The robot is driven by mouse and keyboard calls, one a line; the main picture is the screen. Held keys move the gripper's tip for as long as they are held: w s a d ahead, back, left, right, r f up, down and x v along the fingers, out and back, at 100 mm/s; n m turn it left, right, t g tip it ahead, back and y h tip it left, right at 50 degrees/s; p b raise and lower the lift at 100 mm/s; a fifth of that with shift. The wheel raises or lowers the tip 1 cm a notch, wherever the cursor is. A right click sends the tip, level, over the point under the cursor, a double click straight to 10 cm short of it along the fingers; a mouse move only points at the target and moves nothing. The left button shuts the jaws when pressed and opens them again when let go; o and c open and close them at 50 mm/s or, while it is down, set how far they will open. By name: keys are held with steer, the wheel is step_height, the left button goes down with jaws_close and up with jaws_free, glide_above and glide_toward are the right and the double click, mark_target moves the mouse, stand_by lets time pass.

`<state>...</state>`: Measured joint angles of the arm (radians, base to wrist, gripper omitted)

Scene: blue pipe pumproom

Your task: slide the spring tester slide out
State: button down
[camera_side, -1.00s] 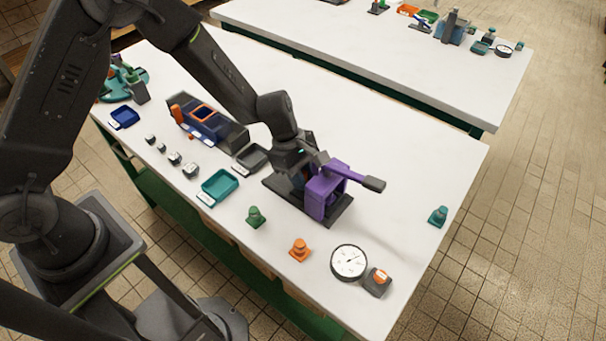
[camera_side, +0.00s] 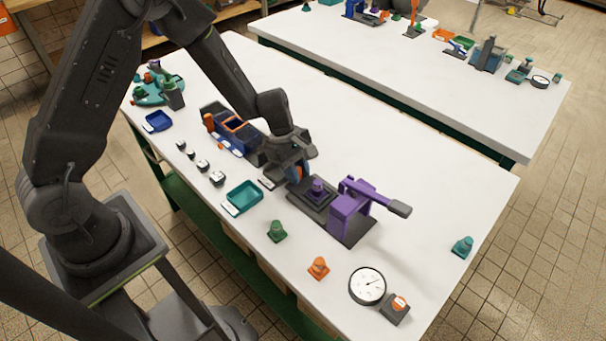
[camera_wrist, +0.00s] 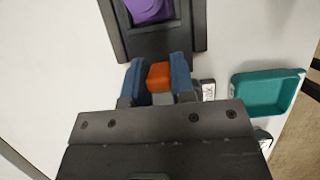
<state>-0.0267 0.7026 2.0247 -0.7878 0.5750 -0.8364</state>
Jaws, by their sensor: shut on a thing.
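The spring tester (camera_side: 347,222) is a purple frame with a dark-handled lever on a dark base. Its dark slide (camera_side: 311,198) is out on the left side of the frame, with a purple piece (camera_side: 317,190) on it. In the wrist view the slide (camera_wrist: 192,45) is a dark tray at the top, holding the purple piece (camera_wrist: 150,8). My gripper (camera_wrist: 155,78) is shut on the orange handle (camera_wrist: 159,75), between two blue fingers, at the slide's near end. The side view shows my gripper (camera_side: 299,172) just left of the slide.
A teal tray (camera_side: 243,197), a green piece (camera_side: 277,231), an orange piece (camera_side: 318,267) and a dial gauge (camera_side: 367,286) lie along the near edge. A blue fixture (camera_side: 231,131) stands behind on the left. The table right of the tester is mostly clear.

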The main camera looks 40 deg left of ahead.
steer(key=shift+a, duration=0.25)
steer(key=c, duration=1.3)
jaws_free()
steer(key=shift+c, duration=0.2)
steer(key=o, duration=0.4)
steer(key=shift+r, duration=0.15)
steer(key=v, duration=1.3)
steer(key=shift+r, duration=0.3)
